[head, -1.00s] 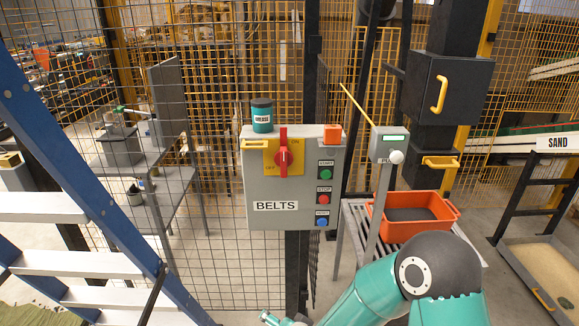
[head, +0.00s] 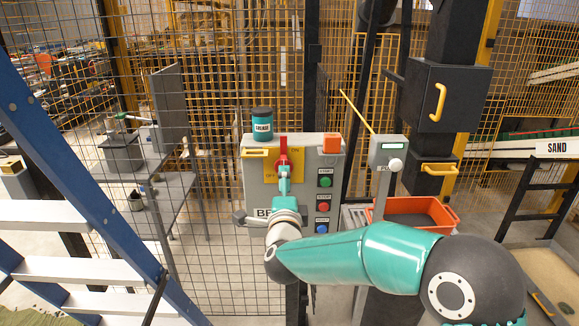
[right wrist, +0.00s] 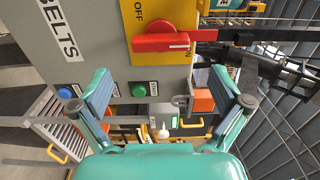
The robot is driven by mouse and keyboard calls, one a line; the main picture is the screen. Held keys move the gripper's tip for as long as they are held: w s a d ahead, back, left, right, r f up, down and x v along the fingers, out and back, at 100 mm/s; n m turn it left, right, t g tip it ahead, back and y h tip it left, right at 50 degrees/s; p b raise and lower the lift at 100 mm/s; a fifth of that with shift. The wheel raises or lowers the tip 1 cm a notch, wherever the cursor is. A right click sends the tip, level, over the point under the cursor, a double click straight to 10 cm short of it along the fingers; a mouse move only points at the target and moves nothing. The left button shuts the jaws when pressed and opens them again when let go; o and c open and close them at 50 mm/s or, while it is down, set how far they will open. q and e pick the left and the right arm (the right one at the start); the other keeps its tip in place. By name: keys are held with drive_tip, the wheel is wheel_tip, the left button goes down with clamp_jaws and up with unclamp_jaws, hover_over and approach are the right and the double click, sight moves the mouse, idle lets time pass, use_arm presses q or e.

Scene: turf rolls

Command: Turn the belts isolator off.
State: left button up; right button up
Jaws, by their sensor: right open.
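The belts isolator is a red rotary handle (head: 283,148) on a yellow plate (head: 299,164), on the front of a grey box. The handle stands upright in the head view, toward the ON mark. In the right wrist view the red handle (right wrist: 160,42) lies sideways beside the printed OFF, just ahead of the fingers. My right gripper (head: 284,178) is in front of the plate and covers the handle's lower part. In the right wrist view it (right wrist: 160,88) is open, its fingers apart and empty. Contact with the handle cannot be told. My left gripper is out of view.
The box's green (head: 325,181), red (head: 323,207) and blue (head: 322,228) buttons sit right of the gripper. A teal tin (head: 262,124) and an orange block (head: 332,144) stand on top. A blue ladder (head: 80,170) is at left; a grey post box (head: 388,152) is at right.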

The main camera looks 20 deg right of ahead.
drive_tip(key=shift+p+x, duration=1.3)
drive_tip(key=shift+x, duration=2.9)
drive_tip(key=shift+f, duration=0.1)
